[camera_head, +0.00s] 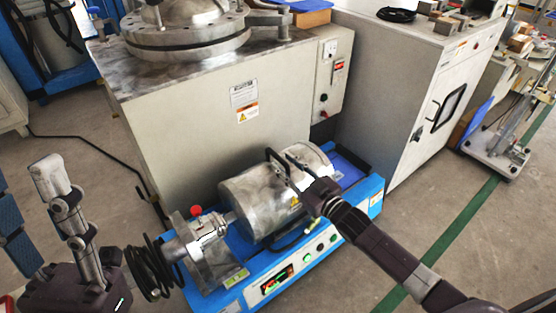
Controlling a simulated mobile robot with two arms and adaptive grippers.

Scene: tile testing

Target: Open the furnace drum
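The furnace drum (258,205) is a grey metal cylinder lying on a blue bench unit (262,282). It looks closed, and a yellow warning label is on its side. My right gripper (277,155) reaches in from the lower right over the drum's upper right part. Its two dark fingers are apart, with drum surface visible between them. I cannot tell whether they touch the drum or whether a handle is there. My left gripper (55,180) is at the lower left, away from the drum. One grey finger points up, and its opening is unclear.
A large beige cabinet (205,125) stands close behind the drum, with a flanged vessel (185,35) on top. Another cabinet (405,80) stands at the right. Coiled black hose (152,268) hangs at the unit's left end. Open floor (470,225) lies to the right.

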